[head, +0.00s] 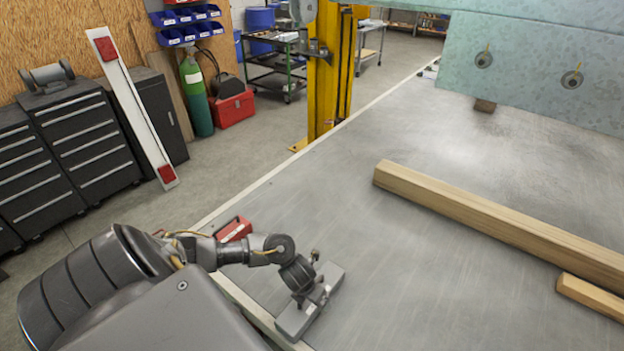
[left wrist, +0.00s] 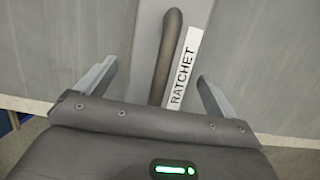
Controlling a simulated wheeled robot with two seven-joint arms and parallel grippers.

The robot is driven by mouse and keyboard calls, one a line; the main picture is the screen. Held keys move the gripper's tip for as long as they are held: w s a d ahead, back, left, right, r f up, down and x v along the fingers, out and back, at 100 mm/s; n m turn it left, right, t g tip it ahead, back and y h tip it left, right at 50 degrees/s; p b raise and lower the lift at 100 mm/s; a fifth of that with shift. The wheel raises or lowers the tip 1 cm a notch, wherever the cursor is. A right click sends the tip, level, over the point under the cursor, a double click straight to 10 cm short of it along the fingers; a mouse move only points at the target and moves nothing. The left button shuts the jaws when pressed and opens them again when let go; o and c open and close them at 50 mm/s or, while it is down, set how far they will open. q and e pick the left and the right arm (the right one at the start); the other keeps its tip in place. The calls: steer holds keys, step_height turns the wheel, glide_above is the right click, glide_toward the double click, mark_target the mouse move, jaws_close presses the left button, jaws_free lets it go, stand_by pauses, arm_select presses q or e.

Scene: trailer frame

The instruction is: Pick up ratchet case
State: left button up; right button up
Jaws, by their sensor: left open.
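The ratchet case (head: 292,325) is a grey case lying near the left edge of the metal surface in the head view. In the left wrist view the case (left wrist: 148,30) shows a dark handle bar and a white label reading RATCHET. My left gripper (left wrist: 158,72) is open, one finger on each side of the handle and label, with visible gaps to both. In the head view my left gripper (head: 318,290) is over the middle of the case and hides part of it. My right gripper is not in view.
A red case (head: 235,230) sits at the left edge, partly behind my left arm. A long wooden beam (head: 490,215) and a shorter wooden piece (head: 592,297) lie to the right. The metal surface (head: 330,190) between is clear. A yellow post (head: 325,90) stands beyond the edge.

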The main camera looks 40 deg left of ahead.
arm_select(q)
steer(key=shift+x, duration=0.8)
steer(key=shift+d, duration=0.1)
steer(key=shift+c, duration=0.3)
steer(key=c, duration=1.4)
steer(key=shift+o, duration=0.2)
